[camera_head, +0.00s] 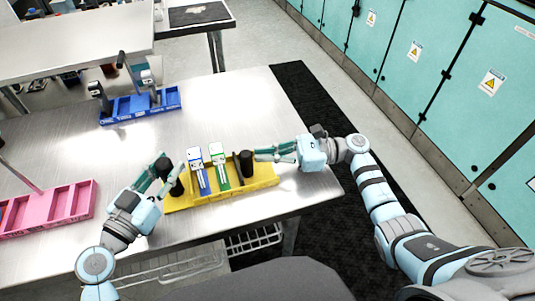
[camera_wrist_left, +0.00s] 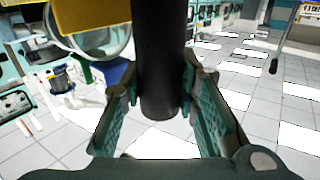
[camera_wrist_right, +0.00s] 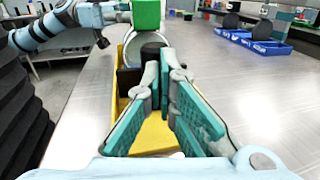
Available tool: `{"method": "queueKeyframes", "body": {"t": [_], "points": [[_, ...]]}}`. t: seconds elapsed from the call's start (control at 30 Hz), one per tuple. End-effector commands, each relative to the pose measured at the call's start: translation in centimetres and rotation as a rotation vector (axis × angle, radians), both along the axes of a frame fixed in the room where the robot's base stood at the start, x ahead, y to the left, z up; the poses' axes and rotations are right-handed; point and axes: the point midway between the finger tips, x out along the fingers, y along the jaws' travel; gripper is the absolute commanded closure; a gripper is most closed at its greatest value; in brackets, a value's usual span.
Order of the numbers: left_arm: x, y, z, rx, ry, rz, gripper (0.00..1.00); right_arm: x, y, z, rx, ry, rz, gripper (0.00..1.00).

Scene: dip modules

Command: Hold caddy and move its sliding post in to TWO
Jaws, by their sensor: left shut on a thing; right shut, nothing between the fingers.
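The yellow caddy (camera_head: 225,199) lies on the metal table near its front edge. It carries a blue-and-white module (camera_head: 199,172), a green-and-white module (camera_head: 219,166), a black post at its left end (camera_head: 174,184) and another black post toward its right end (camera_head: 246,164). My left gripper (camera_head: 166,173) is shut on the left post, which also shows between its fingers in the left wrist view (camera_wrist_left: 160,60). My right gripper (camera_head: 258,155) is shut and empty, with its tips close to the right post (camera_wrist_right: 152,51). Contact there is unclear. No position marks are readable.
A pink tray (camera_head: 86,199) lies at the left of the table. A blue caddy (camera_head: 146,109) with dark posts and modules stands at the back. Bare tabletop lies between it and the yellow caddy. Teal cabinets (camera_head: 441,77) line the right side beyond a dark floor mat.

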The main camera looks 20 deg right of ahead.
Motion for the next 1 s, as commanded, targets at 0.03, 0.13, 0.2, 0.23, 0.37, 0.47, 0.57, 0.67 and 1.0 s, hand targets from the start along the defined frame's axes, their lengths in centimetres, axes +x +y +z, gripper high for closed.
{"method": "queueKeyframes", "body": {"t": [0.03, 0.13, 0.2, 0.23, 0.37, 0.47, 0.57, 0.67, 1.0], "points": [[0.0, 0.0, 0.0, -0.002, 0.001, 0.0, 1.0, 0.0, 0.2, 0.0, 0.001, 0.0, 0.001, 1.0], [0.0, 0.0, 0.0, -0.002, 0.001, 0.0, 1.0, -0.1, 1.6, 0.0, 0.003, 0.0, 0.003, 1.0], [0.0, 0.0, 0.0, -0.001, 0.001, 0.0, 1.0, -0.1, 2.9, 0.0, 0.004, 0.0, 0.002, 1.0], [0.0, 0.0, 0.0, -0.001, 0.001, 0.0, 1.0, 0.0, 3.4, 0.0, 0.003, -0.001, 0.002, 1.0], [0.0, 0.0, 0.0, -0.001, 0.001, 0.0, 1.0, 0.0, 5.1, 0.0, 0.003, 0.0, 0.001, 1.0], [0.0, 0.0, 0.0, -0.001, 0.001, 0.0, 1.0, 0.0, 5.3, 0.0, 0.001, 0.0, 0.0, 1.0], [0.0, 0.0, 0.0, -0.001, 0.001, 0.0, 1.0, 0.0, 5.3, 0.0, 0.001, 0.0, 0.0, 1.0], [0.0, 0.0, 0.0, -0.001, 0.001, 0.0, 1.0, 0.0, 5.3, 0.0, 0.001, 0.0, 0.0, 1.0], [0.0, 0.0, 0.0, -0.001, 0.001, 0.0, 1.0, -1.1, 0.2, -0.2, -0.005, 0.003, -0.002, 1.0]]}}
